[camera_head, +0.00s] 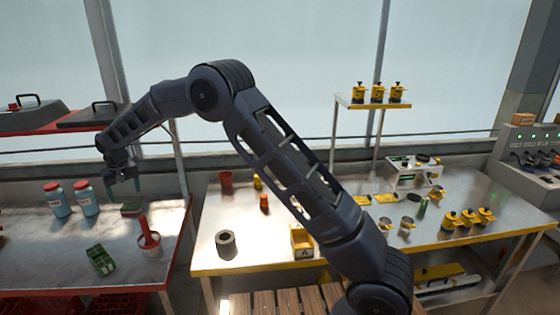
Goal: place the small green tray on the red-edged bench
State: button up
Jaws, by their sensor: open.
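The small green tray (101,260) lies on the red-edged bench (45,260) at the lower left, near the bench's front. It looks flat and slightly turned, with cells in its top. My gripper (125,188) is open and points down over the back part of the same bench. It is behind the tray and apart from it, with nothing visible between the fingers. A dark green block-like item (132,208) sits just below my gripper; I cannot tell whether the fingers touch it.
Two blue bottles with red caps (88,200) stand left of my gripper. A pot with a red handle (150,242) stands right of the tray. A yellow-edged bench (330,268) at right holds a grey ring (226,243), a yellow bin (302,243) and several jars.

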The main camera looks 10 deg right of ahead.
jog(key=w+d+r+m, duration=0.1)
jog(key=w+d+r, duration=0.1)
jog(key=d+r, duration=0.45)
jog(key=w+d+r+t, duration=0.1)
jog(key=w+d+r, duration=0.15)
jog(key=d, duration=0.65)
jog(key=w+d+r+m, duration=0.1)
jog(key=w+d+r, duration=0.1)
jog(key=d+r, duration=0.5)
jog(key=s+d+r+m, duration=0.1)
jog(key=s+d+r, duration=0.15)
jog(key=d, duration=0.95)
jog(key=s+d+r+m, duration=0.15)
jog(key=d+r, duration=0.25)
jog(key=d, duration=0.7)
jog(key=s+d+r+m+t, duration=0.1)
jog(key=s+d, duration=0.5)
jog(key=d, duration=0.3)
jog(key=s+d+r, duration=0.1)
jog(key=s+d, duration=0.4)
jog(key=d, duration=0.3)
jog(key=s+d+f+m, duration=0.1)
jog(key=s+d+f, duration=0.2)
jog(key=s+d, duration=0.2)
jog(key=s+d+f+m+t+h, duration=0.1)
jog(key=s+d+f, duration=0.2)
jog(key=s+d, duration=0.3)
jog(key=s, duration=0.5)
